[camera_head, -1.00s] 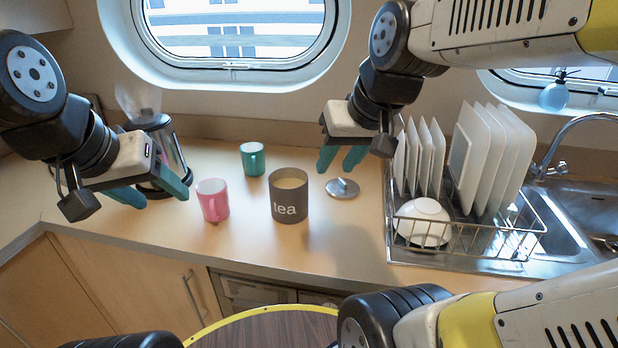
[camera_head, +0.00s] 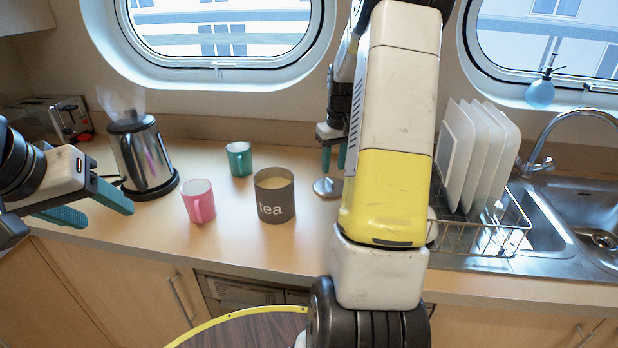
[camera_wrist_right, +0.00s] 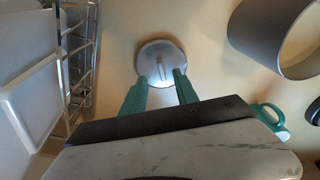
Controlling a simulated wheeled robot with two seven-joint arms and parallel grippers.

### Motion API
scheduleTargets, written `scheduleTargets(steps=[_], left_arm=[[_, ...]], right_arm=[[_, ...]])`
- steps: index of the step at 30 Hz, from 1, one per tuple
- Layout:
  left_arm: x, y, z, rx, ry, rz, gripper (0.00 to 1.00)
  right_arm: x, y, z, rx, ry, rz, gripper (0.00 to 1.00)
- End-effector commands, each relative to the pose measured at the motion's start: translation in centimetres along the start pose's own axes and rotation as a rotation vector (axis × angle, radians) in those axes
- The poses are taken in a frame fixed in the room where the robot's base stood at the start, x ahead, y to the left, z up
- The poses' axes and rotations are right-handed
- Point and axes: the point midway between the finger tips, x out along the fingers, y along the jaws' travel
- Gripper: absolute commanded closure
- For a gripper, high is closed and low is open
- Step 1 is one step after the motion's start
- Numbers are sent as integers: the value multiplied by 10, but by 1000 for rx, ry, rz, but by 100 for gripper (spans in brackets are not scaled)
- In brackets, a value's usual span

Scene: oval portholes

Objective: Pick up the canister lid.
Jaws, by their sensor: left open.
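The canister lid (camera_head: 324,187) is a round silver disc with an upright handle. It lies flat on the counter right of the dark grey tea canister (camera_head: 274,207), partly hidden by my right arm in the head view. My right gripper (camera_head: 333,165) is above the lid, pointing down. In the right wrist view the lid (camera_wrist_right: 152,50) is just beyond the open, empty teal fingers (camera_wrist_right: 160,78), its handle lined up with the gap between them. The canister stands upright and open-topped. My left gripper (camera_head: 108,217) is open and empty at the counter's left front.
A pink mug (camera_head: 199,202) and a teal mug (camera_head: 239,159) stand left of the canister. A kettle (camera_head: 143,158) and toaster (camera_head: 55,120) are further left. A dish rack (camera_head: 480,238) with white plates stands close right of the lid, beside the sink (camera_head: 575,215).

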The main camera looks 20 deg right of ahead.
Motion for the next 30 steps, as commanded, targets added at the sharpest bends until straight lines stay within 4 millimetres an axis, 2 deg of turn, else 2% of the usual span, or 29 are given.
scheduleTargets(steps=[11,20,26,30], left_arm=[[0,0,0,0,0,0,43],[0,0,0,0,0,0,43],[0,0,0,0,0,0,43],[0,0,0,0,0,0,43]], right_arm=[[51,-2,-5,1,-1,0,64],[56,-2,-5,1,1,0,64],[56,-2,-5,1,1,0,99],[56,-2,-5,1,1,0,100]])
